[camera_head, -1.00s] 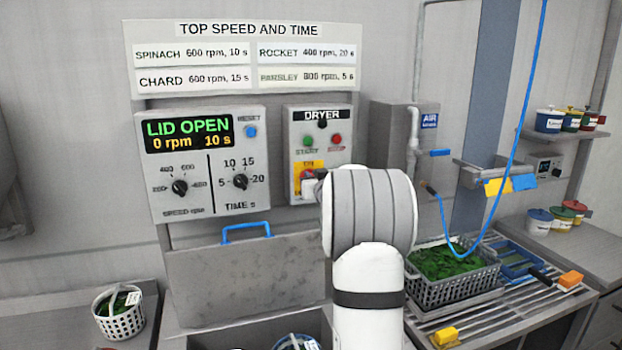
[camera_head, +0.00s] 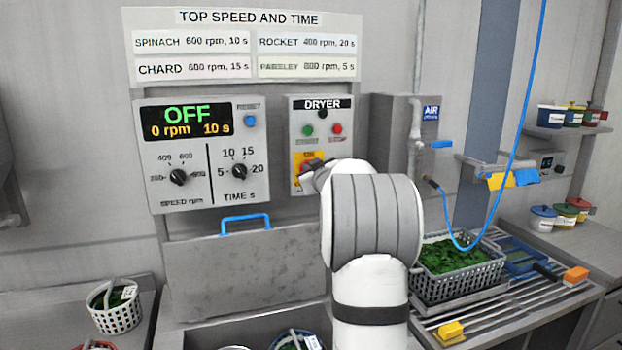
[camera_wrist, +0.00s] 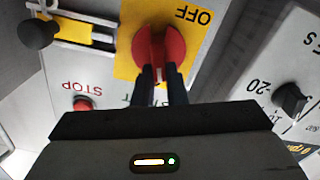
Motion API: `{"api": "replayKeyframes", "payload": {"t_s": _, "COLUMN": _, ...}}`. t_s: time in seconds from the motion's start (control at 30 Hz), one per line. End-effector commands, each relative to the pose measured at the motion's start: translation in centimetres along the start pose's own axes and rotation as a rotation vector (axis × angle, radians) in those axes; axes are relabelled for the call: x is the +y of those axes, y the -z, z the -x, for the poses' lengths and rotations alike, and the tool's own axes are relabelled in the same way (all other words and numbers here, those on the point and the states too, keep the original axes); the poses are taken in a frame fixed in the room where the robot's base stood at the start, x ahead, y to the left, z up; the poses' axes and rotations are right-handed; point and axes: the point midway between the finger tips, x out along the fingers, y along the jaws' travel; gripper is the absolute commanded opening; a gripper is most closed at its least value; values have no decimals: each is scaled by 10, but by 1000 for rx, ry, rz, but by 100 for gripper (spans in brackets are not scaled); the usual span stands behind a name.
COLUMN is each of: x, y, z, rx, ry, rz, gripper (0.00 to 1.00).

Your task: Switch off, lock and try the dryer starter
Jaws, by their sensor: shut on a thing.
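The dryer starter (camera_head: 343,125) is a grey wall box with a green start button (camera_head: 308,130) and a red stop button (camera_head: 337,129). Below them, a yellow plate (camera_head: 304,159) carries a red rotary switch handle (camera_wrist: 171,43). In the upside-down wrist view the word OFF is printed beside the handle. My gripper (camera_wrist: 160,76) is shut on the red handle. In the head view my arm hides most of the handle and gripper. The wrist view also shows the stop button (camera_wrist: 82,103) and a dark round knob (camera_wrist: 36,34) by a metal slide.
The control panel (camera_head: 203,155) left of the starter reads OFF, 0 rpm, 10 s. A blue air hose (camera_head: 510,180) hangs at right above a crate of greens (camera_head: 460,285). A blue-handled lid (camera_head: 246,224) is below the panel.

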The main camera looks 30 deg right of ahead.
Motion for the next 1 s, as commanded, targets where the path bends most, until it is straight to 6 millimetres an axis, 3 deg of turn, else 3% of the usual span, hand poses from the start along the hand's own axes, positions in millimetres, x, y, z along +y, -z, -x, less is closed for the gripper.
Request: {"api": "replayKeyframes", "payload": {"t_s": 1.0, "x": -16, "y": -8, "z": 0, "rx": 6, "ry": -3, "rz": 952, "gripper": 0}}
